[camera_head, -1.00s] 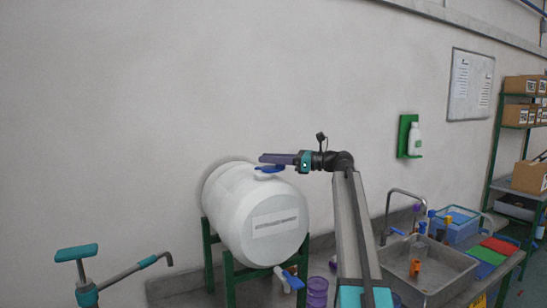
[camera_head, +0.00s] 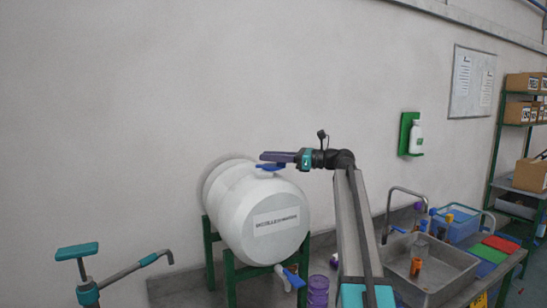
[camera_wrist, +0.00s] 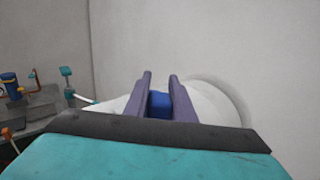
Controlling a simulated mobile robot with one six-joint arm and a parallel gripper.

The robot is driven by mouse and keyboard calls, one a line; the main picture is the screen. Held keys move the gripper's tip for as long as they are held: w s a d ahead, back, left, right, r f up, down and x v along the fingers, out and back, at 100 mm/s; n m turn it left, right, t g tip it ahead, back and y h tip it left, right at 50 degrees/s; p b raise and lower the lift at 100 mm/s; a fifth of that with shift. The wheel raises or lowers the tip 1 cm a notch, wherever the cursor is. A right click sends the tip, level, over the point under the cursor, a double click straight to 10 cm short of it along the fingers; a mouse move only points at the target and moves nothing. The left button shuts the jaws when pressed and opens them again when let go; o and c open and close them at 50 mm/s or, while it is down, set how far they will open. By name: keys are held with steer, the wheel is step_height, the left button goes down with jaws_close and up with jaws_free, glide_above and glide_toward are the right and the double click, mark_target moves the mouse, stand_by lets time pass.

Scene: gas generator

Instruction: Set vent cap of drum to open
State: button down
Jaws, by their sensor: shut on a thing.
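The white drum (camera_head: 255,210) lies on its side on a green stand (camera_head: 228,270), with a label and a blue-handled tap (camera_head: 290,278) on its front end. The blue vent cap (camera_head: 266,168) sits on top of the drum. My gripper (camera_head: 266,158) reaches in level from the right, over the cap. In the wrist view, my gripper (camera_wrist: 160,88) has its two purple fingers on either side of the blue cap (camera_wrist: 160,104), shut on it. The white drum (camera_wrist: 205,105) shows beneath and behind the fingers. The cap's turned position cannot be told.
A steel sink (camera_head: 435,270) with a tap, bottles and a blue crate (camera_head: 458,222) stands to the right. A green wall holder with a white bottle (camera_head: 415,136) hangs above. A teal-handled pump (camera_head: 85,265) stands at the lower left. The plain wall is close behind the drum.

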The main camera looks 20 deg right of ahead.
steer(key=shift+w+r, duration=0.2)
steer(key=shift+r, duration=0.05)
steer(key=c, duration=1.9)
jaws_free()
steer(key=shift+c, duration=0.2)
steer(key=o, duration=0.4)
steer(key=shift+w+f, duration=0.2)
steer(key=shift+s, duration=0.15)
steer(key=shift+d+f, duration=0.1)
steer(key=shift+s+d+b, duration=0.35)
steer(key=shift+s+d, duration=0.1)
steer(key=shift+d, duration=0.05)
steer(key=b+v, duration=0.3)
steer(key=v, duration=0.9)
steer(key=shift+s+d+b, duration=0.1)
steer(key=shift+s+b, duration=0.05)
steer(key=shift+b, duration=0.15)
